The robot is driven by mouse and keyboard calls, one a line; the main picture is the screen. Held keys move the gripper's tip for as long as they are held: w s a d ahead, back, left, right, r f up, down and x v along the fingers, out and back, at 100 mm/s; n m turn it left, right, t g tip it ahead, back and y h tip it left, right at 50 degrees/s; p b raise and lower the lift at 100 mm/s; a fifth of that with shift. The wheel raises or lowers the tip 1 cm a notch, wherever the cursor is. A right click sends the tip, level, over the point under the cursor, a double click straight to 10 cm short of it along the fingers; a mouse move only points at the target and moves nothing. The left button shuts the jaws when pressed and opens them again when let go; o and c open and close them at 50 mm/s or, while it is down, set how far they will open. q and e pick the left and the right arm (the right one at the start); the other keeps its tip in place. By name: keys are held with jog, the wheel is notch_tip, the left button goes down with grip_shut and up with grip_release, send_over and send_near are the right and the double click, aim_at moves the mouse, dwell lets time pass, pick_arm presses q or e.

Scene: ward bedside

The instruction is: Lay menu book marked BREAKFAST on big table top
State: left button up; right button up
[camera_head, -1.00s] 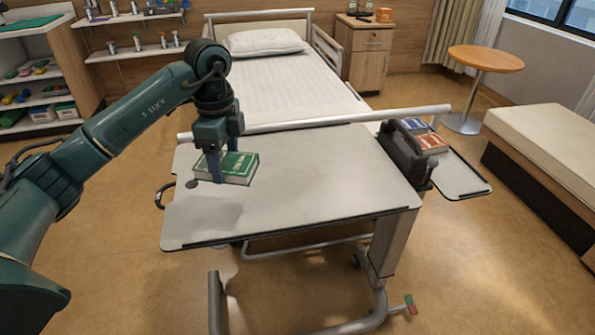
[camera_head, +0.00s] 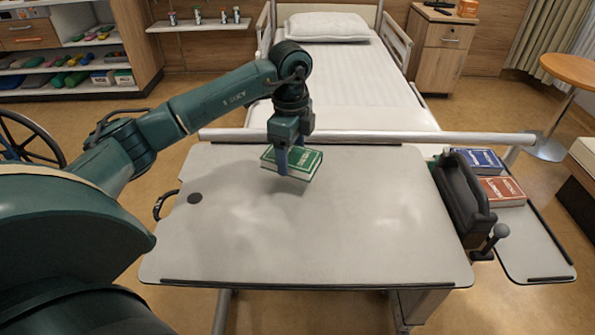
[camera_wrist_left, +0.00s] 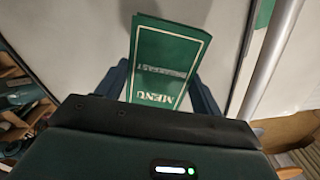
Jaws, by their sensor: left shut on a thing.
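The green menu book (camera_head: 304,163) is between the fingers of my left gripper (camera_head: 288,168), over the back middle of the big table top (camera_head: 330,230). A shadow on the table near it suggests it is held a little above the surface, but I cannot tell the gap. In the left wrist view the green cover (camera_wrist_left: 165,62) shows the word MENU and a smaller, blurred word that looks like BREAKFAST. My left gripper (camera_wrist_left: 160,88) is shut on the book there. My right gripper is not in view.
A blue book (camera_head: 475,160) and a red-brown book (camera_head: 502,190) lie on the small side top (camera_head: 535,245) at right. A dark upright holder (camera_head: 462,200) stands between the tops. A rail (camera_head: 370,137) runs along the back. The table's front and middle are clear.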

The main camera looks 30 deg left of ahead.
aim_at(292, 180)
pick_arm(q)
jog(key=shift+w+f, duration=0.1)
jog(key=shift+f, duration=2.25)
jog(key=shift+f, duration=0.1)
jog(key=o, duration=1.1)
notch_tip(292, 180, up, 12)
jog(key=shift+f, duration=0.2)
jog(key=shift+r, duration=0.35)
